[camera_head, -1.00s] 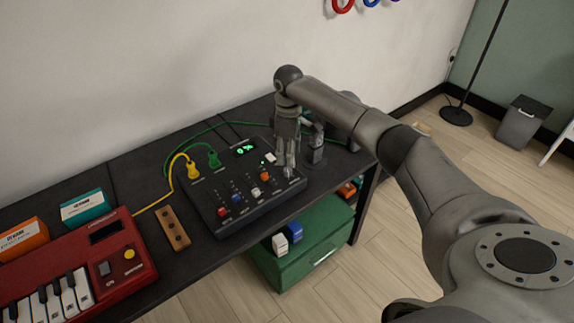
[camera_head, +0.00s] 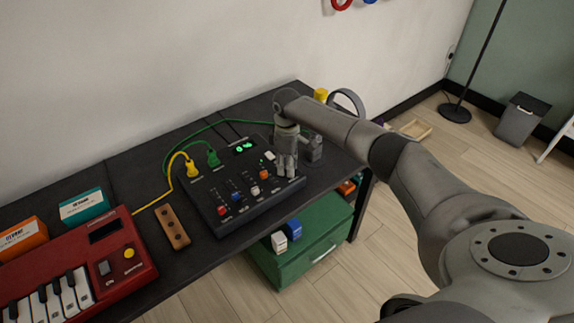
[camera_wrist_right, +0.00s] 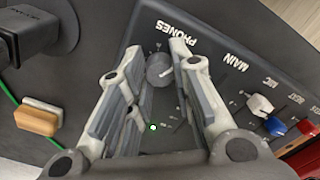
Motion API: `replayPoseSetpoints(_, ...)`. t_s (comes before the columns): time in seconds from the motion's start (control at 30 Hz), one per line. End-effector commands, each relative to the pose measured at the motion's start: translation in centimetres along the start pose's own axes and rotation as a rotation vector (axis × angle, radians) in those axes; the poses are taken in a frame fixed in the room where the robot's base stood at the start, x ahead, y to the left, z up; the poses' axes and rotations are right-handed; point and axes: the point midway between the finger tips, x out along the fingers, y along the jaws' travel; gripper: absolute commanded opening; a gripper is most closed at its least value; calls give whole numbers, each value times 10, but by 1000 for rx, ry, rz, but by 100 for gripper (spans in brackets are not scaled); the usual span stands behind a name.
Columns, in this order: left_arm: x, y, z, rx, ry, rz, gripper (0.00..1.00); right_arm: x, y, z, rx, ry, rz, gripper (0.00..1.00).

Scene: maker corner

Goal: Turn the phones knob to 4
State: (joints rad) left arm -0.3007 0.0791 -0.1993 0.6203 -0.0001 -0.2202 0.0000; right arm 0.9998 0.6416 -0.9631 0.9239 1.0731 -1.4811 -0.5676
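The mixer (camera_head: 258,205) is a dark panel on the black bench, with a green display (camera_head: 244,147) too small to read surely. The grey round phones knob (camera_wrist_right: 160,70) sits beside the PHONES lettering in the right wrist view. My right gripper (camera_wrist_right: 157,52) is open, with one fingertip on each side of the knob; I cannot tell whether either touches it. In the head view my right gripper (camera_head: 287,173) points down at the mixer's right end and hides the knob. The knob's setting cannot be read. My left gripper is not in view.
Yellow (camera_head: 193,168) and green (camera_head: 213,158) plugs with cables stand at the mixer's back left. Coloured fader caps (camera_head: 237,197) lie left of my gripper. A red keyboard (camera_head: 75,265) and a wooden block (camera_head: 172,227) are further left. A dark grey object (camera_head: 314,148) stands close right.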

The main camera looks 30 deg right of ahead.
Motion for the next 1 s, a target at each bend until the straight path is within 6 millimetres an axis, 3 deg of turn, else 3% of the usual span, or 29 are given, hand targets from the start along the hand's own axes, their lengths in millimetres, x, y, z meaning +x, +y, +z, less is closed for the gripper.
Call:
replayPoseSetpoints(0.1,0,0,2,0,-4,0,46,0,0,0,0,0,-1,0)
replayPoseSetpoints(0.47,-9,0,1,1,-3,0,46,-3,0,0,60,0,-2,0)
replayPoseSetpoints(1.0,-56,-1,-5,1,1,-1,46,-4,-1,-1,499,0,-4,0)
